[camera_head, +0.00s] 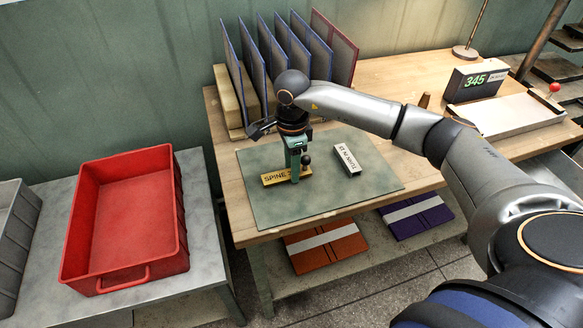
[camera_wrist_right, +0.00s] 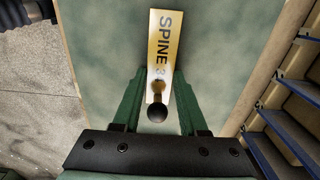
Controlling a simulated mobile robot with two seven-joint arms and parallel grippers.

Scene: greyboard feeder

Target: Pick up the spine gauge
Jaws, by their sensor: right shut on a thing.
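The spine gauge (camera_head: 273,178) is a yellow bar marked "SPINE 3" with a black ball knob, at the left part of the green mat (camera_head: 262,213). My right gripper (camera_head: 296,176) points down over the bar's right end, its green fingers shut on the gauge. In the right wrist view the bar (camera_wrist_right: 163,45) runs between the two fingers (camera_wrist_right: 158,80), with the knob nearer the palm. I cannot tell whether the bar touches the mat or is slightly above it. My left gripper is not in view.
A white "TURN-IN 15" gauge (camera_head: 346,158) lies on the mat to the right. Upright boards in a rack (camera_head: 283,50) stand behind. A display reading 345 (camera_head: 476,80) and a white plate (camera_head: 508,114) are at right. A red bin (camera_head: 127,218) stands on the left table.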

